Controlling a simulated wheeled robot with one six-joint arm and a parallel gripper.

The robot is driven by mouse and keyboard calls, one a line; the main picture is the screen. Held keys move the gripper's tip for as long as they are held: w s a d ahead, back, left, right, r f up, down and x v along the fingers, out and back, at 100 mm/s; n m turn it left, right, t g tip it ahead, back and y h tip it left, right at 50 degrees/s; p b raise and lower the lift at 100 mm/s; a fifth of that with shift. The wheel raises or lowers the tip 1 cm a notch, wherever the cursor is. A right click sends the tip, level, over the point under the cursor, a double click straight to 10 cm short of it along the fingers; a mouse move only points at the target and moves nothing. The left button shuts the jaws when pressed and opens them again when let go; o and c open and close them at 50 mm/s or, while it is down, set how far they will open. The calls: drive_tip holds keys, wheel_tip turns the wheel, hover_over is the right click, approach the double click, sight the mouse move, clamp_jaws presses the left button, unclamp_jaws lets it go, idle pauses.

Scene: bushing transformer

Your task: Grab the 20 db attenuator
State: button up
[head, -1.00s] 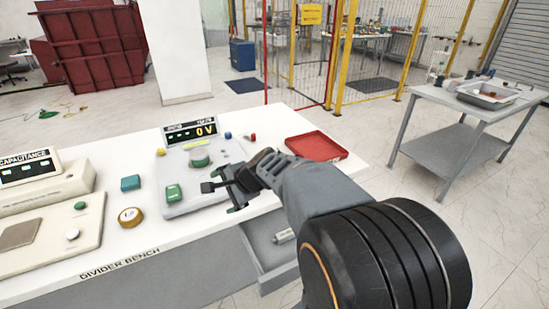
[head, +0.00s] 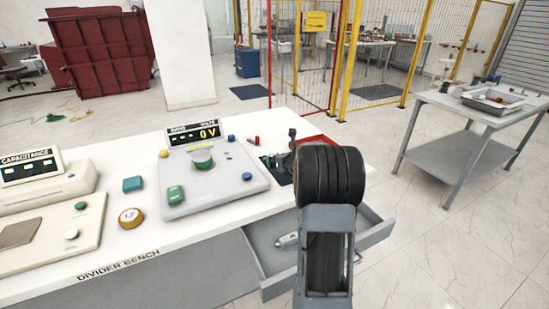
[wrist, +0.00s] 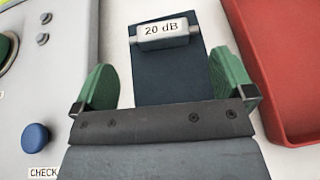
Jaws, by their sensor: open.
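The 20 dB attenuator is a small grey block (wrist: 165,32) labelled "20 dB" in the wrist view. It has short metal stubs at its ends and lies on a dark blue pad (wrist: 168,82). My gripper (wrist: 165,76) is open and empty, with one green finger on each side of the pad. The attenuator is ahead of the fingertips, roughly centred between them, and not gripped. In the head view my gripper (head: 279,163) is over the bench's right part. My arm hides much of that area, and I cannot make out the attenuator there.
A control panel (head: 205,182) with a display reading 0 V stands left of my gripper. A red tray (wrist: 292,70) is close on the right. An open drawer (head: 270,262) holding a light grey cylinder (head: 287,240) juts from the bench front. A grey table (head: 470,110) stands farther right.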

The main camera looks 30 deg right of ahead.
drive_tip(key=shift+p+x, duration=0.75)
drive_tip(key=shift+x, duration=3)
drive_tip(key=shift+s+d, duration=0.1)
drive_tip(key=shift+d, duration=0.05)
drive_tip(key=shift+c, duration=0.2)
drive_tip(key=c, duration=0.9)
